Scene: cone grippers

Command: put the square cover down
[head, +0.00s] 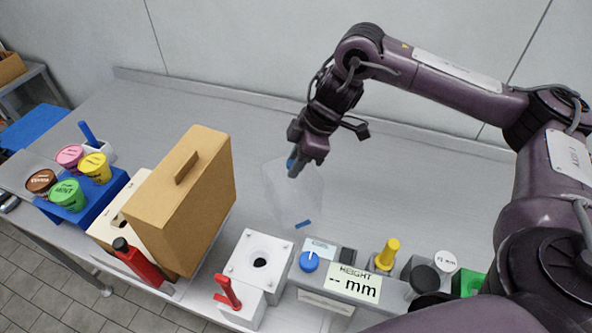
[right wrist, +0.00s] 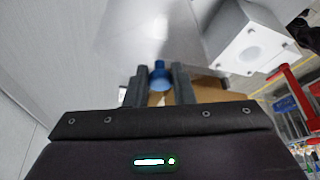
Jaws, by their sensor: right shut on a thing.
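The square cover (head: 283,198) is a clear, faintly visible sheet with a blue knob. My right gripper (head: 294,167) is shut on the blue knob, and the cover hangs tilted below it, behind the white block. In the right wrist view the blue knob (right wrist: 159,76) sits between the two dark fingers, with the clear sheet (right wrist: 140,35) beyond them. The cover appears to be above the table, but its lower edge is hard to make out. My left gripper is not in view.
A white block with a round hole (head: 242,263) stands at the front, with a red lever (head: 228,291) before it. A height display (head: 353,284) and knobs are to its right. A tan box (head: 205,200) and several coloured tubs are left. The table behind is clear.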

